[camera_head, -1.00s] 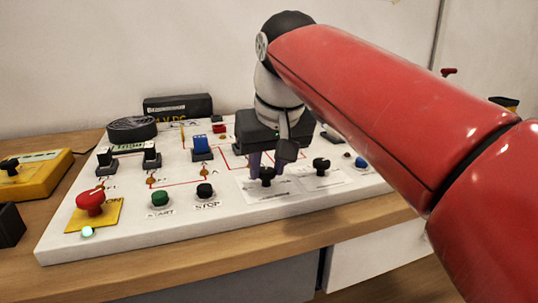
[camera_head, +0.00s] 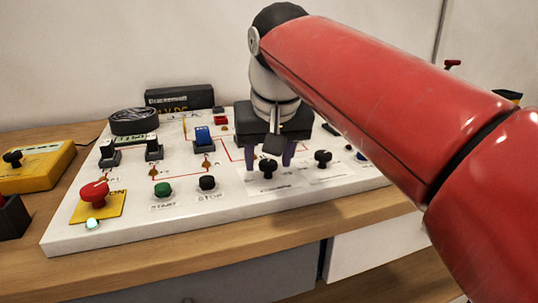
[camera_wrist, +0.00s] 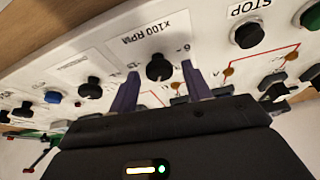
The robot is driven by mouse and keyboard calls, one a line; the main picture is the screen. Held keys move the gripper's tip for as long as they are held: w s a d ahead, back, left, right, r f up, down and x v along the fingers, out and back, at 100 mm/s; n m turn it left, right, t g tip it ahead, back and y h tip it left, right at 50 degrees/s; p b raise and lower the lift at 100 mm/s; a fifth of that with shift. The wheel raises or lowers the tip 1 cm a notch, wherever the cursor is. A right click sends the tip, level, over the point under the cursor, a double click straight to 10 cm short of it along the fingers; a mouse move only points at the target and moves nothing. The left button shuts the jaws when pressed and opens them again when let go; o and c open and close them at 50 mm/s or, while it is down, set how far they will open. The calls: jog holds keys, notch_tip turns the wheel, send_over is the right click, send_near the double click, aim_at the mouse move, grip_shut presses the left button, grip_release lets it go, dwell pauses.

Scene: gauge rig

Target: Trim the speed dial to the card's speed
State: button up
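The speed dial is a small black knob (camera_head: 268,168) on the white panel, with a printed label in front of it. In the wrist view the knob (camera_wrist: 158,68) sits under "x100 RPM" with scale figures around it; its exact setting is too small to read. My gripper (camera_head: 269,162) is over the dial, pointing down. In the wrist view its two purple fingers (camera_wrist: 160,70) are apart, one on each side of the knob, with gaps between. I cannot make out a card showing a speed.
A second black knob (camera_head: 323,158) is just right of the dial. A black STOP button (camera_head: 207,183), green START button (camera_head: 163,189) and red emergency knob (camera_head: 95,193) are to the left. A blue switch (camera_head: 202,137) stands behind. A yellow box (camera_head: 40,165) is off the panel.

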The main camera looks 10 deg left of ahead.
jog(key=v, duration=0.7)
jog(key=shift+s+r, duration=0.1)
jog(key=shift+r, duration=0.25)
